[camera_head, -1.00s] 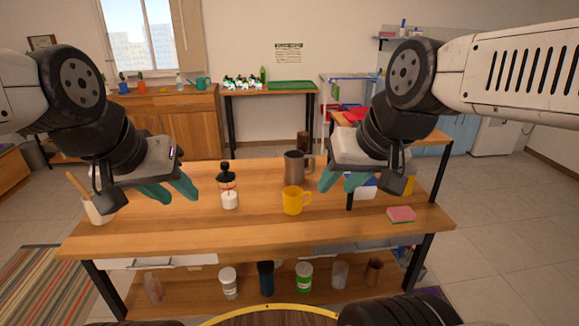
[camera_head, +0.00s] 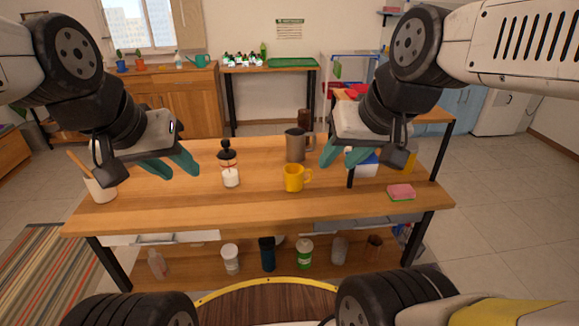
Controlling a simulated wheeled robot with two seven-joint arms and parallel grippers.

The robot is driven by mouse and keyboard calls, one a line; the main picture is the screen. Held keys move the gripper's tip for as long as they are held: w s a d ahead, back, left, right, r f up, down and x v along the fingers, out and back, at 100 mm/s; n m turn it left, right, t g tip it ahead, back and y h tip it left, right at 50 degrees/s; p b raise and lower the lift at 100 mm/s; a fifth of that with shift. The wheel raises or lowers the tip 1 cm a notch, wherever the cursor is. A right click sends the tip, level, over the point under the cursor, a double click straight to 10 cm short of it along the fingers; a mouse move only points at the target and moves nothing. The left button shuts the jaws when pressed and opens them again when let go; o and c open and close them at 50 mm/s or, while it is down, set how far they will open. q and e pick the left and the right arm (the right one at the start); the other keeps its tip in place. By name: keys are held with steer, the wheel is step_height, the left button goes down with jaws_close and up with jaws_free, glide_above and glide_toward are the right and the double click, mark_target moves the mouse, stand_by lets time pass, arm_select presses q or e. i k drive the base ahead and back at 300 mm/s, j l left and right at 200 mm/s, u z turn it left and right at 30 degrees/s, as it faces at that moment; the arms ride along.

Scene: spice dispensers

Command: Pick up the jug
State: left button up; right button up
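The jug (camera_head: 296,146) is a grey-brown metallic vessel with a handle on its right. It stands upright near the back edge of the wooden table (camera_head: 262,211). My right gripper (camera_head: 345,157) hangs above the table, right of the jug in the picture, with its teal fingers spread and nothing between them. My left gripper (camera_head: 172,168) hangs over the left part of the table, well left of the jug, with its fingers apart and empty. Neither gripper touches the jug.
A yellow mug (camera_head: 293,178) stands in front of the jug. A glass dispenser with a black top (camera_head: 229,167) is left of it. A white utensil pot (camera_head: 101,188) and a pink-green sponge (camera_head: 401,192) are at the sides. Several containers line the lower shelf.

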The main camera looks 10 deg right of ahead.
mark_target(301, 145)
steer(key=i+l+u, duration=0.5)
steer(key=i+l, duration=0.3)
steer(key=i, duration=0.15)
